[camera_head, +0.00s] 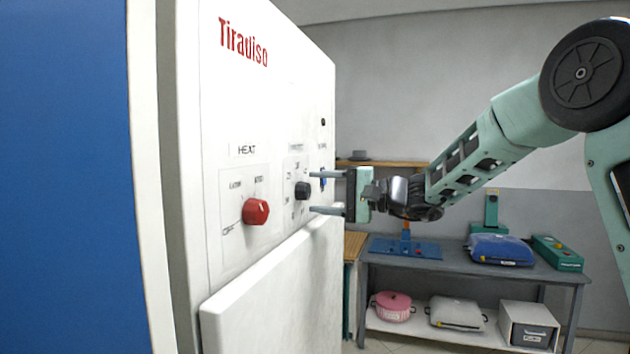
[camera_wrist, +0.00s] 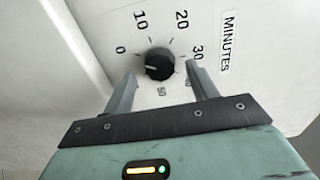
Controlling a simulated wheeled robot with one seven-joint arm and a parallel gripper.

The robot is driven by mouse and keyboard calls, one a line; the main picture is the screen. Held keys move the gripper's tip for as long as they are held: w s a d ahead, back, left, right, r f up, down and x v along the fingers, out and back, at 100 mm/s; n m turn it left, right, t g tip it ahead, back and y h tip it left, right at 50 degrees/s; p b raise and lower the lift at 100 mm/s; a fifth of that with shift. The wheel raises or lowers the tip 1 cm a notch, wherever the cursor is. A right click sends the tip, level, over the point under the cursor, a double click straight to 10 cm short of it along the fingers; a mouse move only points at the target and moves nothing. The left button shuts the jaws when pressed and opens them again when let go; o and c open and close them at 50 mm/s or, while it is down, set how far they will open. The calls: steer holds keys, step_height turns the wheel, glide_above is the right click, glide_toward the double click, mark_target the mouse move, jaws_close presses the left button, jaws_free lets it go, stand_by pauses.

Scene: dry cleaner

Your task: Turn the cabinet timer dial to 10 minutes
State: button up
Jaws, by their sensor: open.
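The timer dial is a round black knob (camera_head: 302,190) on the white cabinet front (camera_head: 285,120). In the wrist view the dial (camera_wrist: 159,64) is ringed by numbers, with 0 at left, 10 and 20 above and 30 at right. Its pale pointer line points left, on the 0 side. My gripper (camera_head: 313,192) is open and faces the panel. In the wrist view my gripper's fingers (camera_wrist: 162,70) appear on either side of the dial, with gaps between. In the head view the fingertips are just right of the dial; their exact depth is unclear.
A red heat knob (camera_head: 256,211) sits left of the dial. A white ledge or door (camera_head: 275,290) juts out below the panel. A grey workbench (camera_head: 455,268) stands behind my arm, with a blue folded item (camera_head: 500,249) and a green box (camera_head: 557,253) on top.

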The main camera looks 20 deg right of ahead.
steer(key=shift+x, duration=0.95)
steer(key=c, duration=1)
